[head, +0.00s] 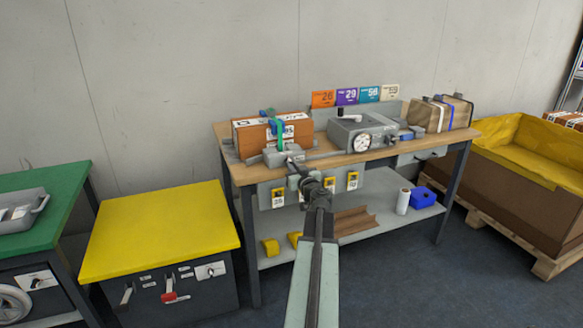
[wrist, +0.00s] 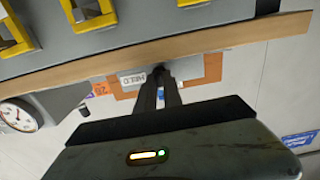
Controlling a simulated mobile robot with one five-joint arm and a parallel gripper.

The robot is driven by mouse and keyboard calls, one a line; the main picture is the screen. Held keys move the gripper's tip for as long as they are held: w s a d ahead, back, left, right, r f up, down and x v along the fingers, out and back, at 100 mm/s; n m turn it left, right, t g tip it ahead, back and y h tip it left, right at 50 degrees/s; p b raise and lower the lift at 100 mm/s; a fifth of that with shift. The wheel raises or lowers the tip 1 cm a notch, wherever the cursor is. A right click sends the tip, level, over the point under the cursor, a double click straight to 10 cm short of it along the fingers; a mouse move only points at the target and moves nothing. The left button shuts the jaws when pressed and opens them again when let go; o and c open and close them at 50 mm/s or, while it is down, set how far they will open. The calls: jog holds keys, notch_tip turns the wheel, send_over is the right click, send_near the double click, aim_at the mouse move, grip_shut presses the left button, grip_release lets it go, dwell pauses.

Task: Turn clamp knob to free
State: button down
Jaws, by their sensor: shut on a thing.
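In the head view, a grey clamp block (head: 283,156) sits near the front left edge of the workbench, in front of an orange-brown box (head: 262,131) with straps. My gripper (head: 293,166) reaches the clamp from the front and covers the knob there. In the wrist view, my gripper (wrist: 160,74) has its two dark fingers close together at a small dark knob, mostly hidden between the tips. A white label reading HELD (wrist: 132,78) shows beside the tips, with an orange-brown surface (wrist: 208,68) behind.
The workbench (head: 398,154) also carries a grey machine with a round gauge (head: 361,142), coloured number cards (head: 347,96) and a strapped brown parcel (head: 441,112). Yellow-framed tags (head: 352,180) hang along its front. A yellow-topped cabinet (head: 157,230) stands left and a large brown crate (head: 520,200) right.

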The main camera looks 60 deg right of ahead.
jog(key=c, duration=1.8)
grip_release()
jog(key=shift+o, duration=0.2)
jog(key=v, duration=0.8)
jog(key=shift+w, duration=0.15)
